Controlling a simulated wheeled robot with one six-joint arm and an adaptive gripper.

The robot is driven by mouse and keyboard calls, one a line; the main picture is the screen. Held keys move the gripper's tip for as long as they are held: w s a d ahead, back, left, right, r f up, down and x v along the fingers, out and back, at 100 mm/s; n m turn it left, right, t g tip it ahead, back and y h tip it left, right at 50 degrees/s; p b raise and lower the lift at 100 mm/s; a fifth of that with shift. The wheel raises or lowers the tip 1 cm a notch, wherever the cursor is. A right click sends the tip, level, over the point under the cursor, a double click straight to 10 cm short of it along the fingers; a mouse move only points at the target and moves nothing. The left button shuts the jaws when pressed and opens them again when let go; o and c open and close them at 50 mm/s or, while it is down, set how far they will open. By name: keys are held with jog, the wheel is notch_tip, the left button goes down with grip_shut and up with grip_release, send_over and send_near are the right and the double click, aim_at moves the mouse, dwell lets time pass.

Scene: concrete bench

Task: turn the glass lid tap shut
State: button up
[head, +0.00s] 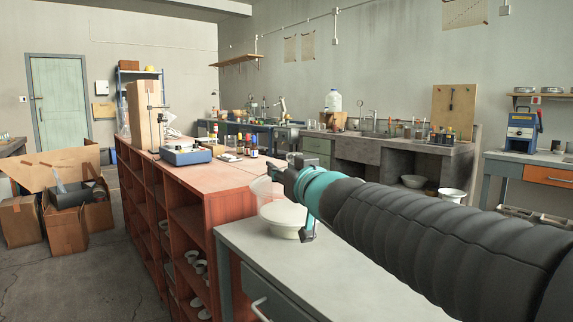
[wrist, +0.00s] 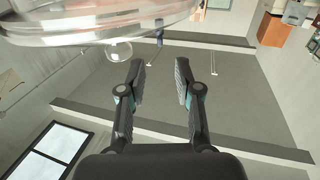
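A clear glass vessel (head: 266,190) stands on the grey bench at the end of my arm, partly hidden by it. In the wrist view a wide, clear glass rim (wrist: 100,25) fills the upper left. A small round glass knob (wrist: 119,52) sticks out below the rim; I cannot tell whether it is the lid tap or how it is turned. My gripper (wrist: 160,68) is open and empty, its fingers apart. The knob is just left of the left fingertip in the picture, with no clear contact. In the head view my gripper (head: 283,170) is small and its fingers are unclear.
Red shelving (head: 190,215) adjoins the bench on the left, with a blue instrument (head: 186,155) on top. The bench front is clear.

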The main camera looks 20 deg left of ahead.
aim_at(269, 162)
jog(key=x, duration=0.9)
jog(key=shift+w+a, duration=0.25)
grip_shut()
